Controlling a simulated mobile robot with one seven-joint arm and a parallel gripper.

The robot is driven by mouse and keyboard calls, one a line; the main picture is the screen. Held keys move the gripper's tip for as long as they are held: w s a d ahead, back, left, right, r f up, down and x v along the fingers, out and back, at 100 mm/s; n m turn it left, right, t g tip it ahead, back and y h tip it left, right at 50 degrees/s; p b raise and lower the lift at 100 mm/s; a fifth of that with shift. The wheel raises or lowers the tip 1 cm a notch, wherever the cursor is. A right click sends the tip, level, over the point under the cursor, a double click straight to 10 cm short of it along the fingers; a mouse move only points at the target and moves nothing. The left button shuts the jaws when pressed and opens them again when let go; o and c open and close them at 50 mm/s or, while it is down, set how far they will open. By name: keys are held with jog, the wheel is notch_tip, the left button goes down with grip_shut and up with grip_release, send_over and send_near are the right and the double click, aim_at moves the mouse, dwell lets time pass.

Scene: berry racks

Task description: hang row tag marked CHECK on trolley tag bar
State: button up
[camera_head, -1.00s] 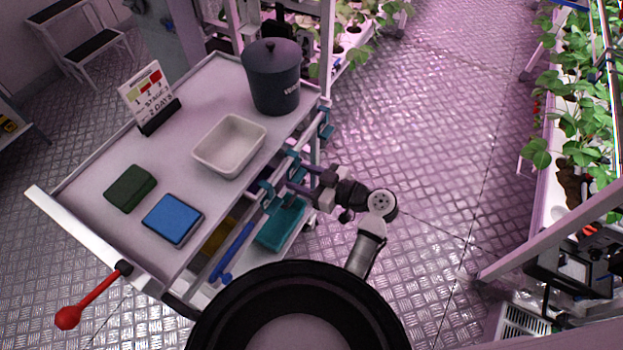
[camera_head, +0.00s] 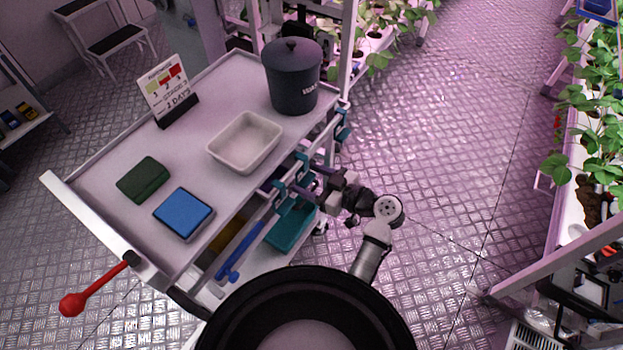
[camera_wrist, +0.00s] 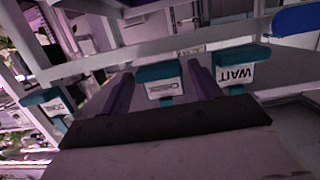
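The trolley (camera_head: 100,215) stands left of centre, with a bar (camera_wrist: 150,56) along its side. Three teal tags show at the bar in the wrist view. The right tag (camera_wrist: 237,65) reads WAIT. The left tag (camera_wrist: 50,112) is partly turned, its word hard to read. The middle tag (camera_wrist: 158,73) has a label with small print that I cannot read, so I cannot confirm CHECK. My gripper (camera_wrist: 161,72) is open, its purple fingers on either side of the middle tag with gaps. In the head view my gripper (camera_head: 308,186) is at the trolley's right side.
On the trolley top are a dark pot (camera_head: 292,80), a white tray (camera_head: 218,152), a green block (camera_head: 144,179), a blue block (camera_head: 184,212) and a sign (camera_head: 166,88). A teal bin (camera_head: 291,226) sits below. Open floor (camera_head: 450,150) lies to the right, before a plant rack (camera_head: 570,190).

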jog(key=shift+o, duration=0.7)
jog(key=shift+s+d, duration=0.1)
jog(key=shift+d, duration=0.1)
jog(key=b+v, duration=0.3)
jog(key=v, duration=1)
jog(key=shift+s+d+r, duration=0.1)
jog(key=shift+s+d, duration=0.05)
jog(key=shift+s, duration=0.1)
